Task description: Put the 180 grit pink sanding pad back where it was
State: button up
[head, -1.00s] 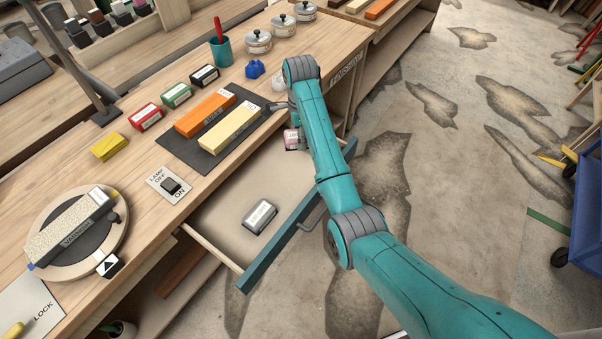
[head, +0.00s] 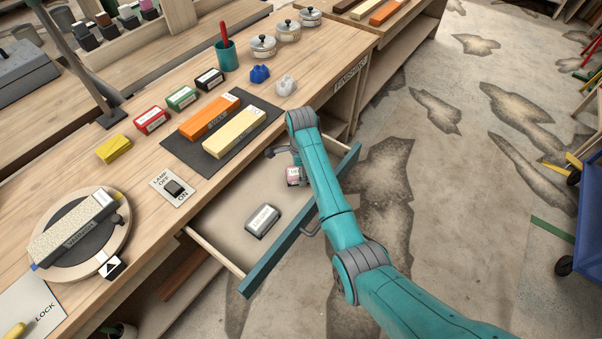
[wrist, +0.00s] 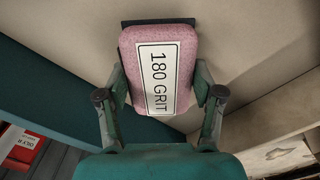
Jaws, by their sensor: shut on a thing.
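The pink sanding pad (wrist: 128,62) with a white "180 GRIT" label is between the two fingers of my gripper (wrist: 158,82) in the wrist view. My gripper is shut on its sides. In the head view the pink pad (head: 294,176) shows just left of my arm, over the far part of the open drawer (head: 222,230). My gripper (head: 288,163) there is partly hidden by my arm. I cannot tell whether the pad touches the drawer floor.
A grey labelled pad (head: 263,221) lies in the drawer's nearer part. The teal drawer front (head: 270,264) stands on the right. On the bench are black (head: 209,78), green (head: 182,97), red (head: 151,119) and yellow (head: 114,149) blocks, and a dark mat (head: 190,151) with two stones.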

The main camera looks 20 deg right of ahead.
jog(key=shift+f, duration=0.5)
jog(key=shift+f, duration=0.1)
jog(key=o, duration=1.1)
